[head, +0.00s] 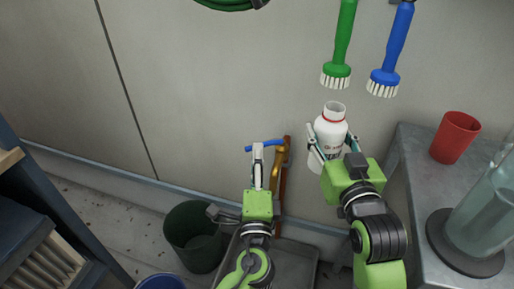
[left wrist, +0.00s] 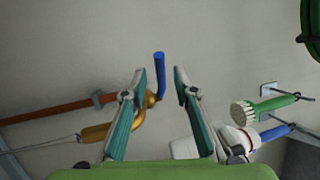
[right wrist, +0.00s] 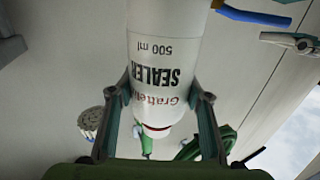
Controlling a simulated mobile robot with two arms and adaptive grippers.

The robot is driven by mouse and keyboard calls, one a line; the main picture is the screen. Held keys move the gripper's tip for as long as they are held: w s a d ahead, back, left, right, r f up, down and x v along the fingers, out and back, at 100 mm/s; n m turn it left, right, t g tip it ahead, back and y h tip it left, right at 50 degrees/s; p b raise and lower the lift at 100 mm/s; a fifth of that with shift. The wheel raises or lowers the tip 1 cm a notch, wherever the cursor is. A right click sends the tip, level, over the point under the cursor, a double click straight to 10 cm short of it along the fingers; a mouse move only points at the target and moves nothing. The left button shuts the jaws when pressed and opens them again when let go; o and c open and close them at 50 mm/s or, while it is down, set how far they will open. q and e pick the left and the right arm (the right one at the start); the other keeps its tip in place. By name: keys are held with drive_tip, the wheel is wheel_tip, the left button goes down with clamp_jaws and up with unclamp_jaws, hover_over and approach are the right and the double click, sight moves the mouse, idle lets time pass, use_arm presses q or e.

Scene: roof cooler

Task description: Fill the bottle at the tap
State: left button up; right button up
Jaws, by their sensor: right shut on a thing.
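The white bottle (head: 331,131), with an open neck and dark and red lettering, is near upright in the head view, right of the tap. My right gripper (head: 329,146) is shut around its body; the right wrist view shows the bottle (right wrist: 165,60) between both fingers. The brass tap (head: 281,157) has a blue lever (head: 265,146) and a copper pipe. My left gripper (head: 257,152) is at the lever. In the left wrist view its fingers are apart, with the lever (left wrist: 159,75) showing between the tips; contact cannot be told. The tap's spout is partly hidden.
A grey basin (head: 300,262) lies below the tap, with a dark green bin (head: 190,225) to its left. A grey counter (head: 415,165) at right holds a red cup (head: 455,137) and a glass vessel (head: 485,215). Green (head: 337,70) and blue (head: 384,80) brushes hang above the bottle.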

use_arm(q)
drive_tip(key=v, duration=0.8)
